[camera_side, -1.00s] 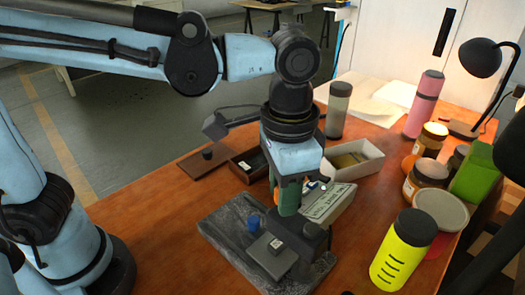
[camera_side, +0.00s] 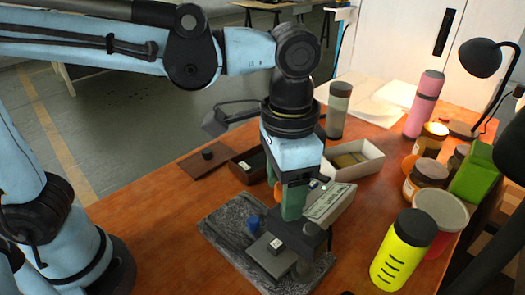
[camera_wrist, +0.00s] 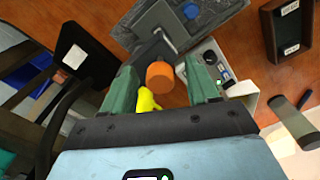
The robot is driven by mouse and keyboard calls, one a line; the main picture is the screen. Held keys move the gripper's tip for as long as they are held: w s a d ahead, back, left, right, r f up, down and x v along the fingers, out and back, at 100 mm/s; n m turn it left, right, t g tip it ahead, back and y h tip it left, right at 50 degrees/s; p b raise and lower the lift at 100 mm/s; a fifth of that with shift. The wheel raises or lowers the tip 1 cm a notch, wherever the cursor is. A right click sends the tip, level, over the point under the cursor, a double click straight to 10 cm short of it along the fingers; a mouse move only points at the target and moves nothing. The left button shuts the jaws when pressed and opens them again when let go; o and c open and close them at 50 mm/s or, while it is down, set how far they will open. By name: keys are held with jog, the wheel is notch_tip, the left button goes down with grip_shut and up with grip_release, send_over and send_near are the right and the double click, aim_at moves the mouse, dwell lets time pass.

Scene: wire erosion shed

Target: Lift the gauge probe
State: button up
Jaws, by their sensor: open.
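I take the orange cylinder (camera_wrist: 160,76) in the wrist view to be the gauge probe. A small yellow piece (camera_wrist: 148,101) shows just beside it, nearer my gripper. My gripper (camera_wrist: 158,66) is open, with one green finger on each side of the orange cylinder; whether they touch it cannot be told. In the side view my gripper (camera_side: 295,203) points down over the table, and only a sliver of orange (camera_side: 278,192) shows by its finger. A pale labelled instrument box (camera_side: 328,204) stands close to the fingers, and also shows in the wrist view (camera_wrist: 207,67).
A dark stone plate (camera_side: 219,231) carries a grey block (camera_side: 270,256) and a blue knob (camera_side: 253,222). Behind stand a dark box (camera_side: 243,172) and a white tray (camera_side: 365,164). Jars, a yellow bottle (camera_side: 402,250) and a lamp (camera_side: 482,60) crowd the right. The front left table is clear.

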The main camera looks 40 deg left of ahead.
jog(key=shift+r, duration=2.45)
jog(key=shift+w, duration=0.1)
jog(key=a+f+n+t, duration=0.3)
jog(key=a+f, duration=0.1)
jog(key=a, duration=0.6)
jog(key=a+f+n+t, duration=0.3)
jog(key=a+f+t, duration=0.1)
jog(key=a, duration=0.7)
jog(key=shift+w+f, duration=0.2)
jog(key=shift+w, duration=0.15)
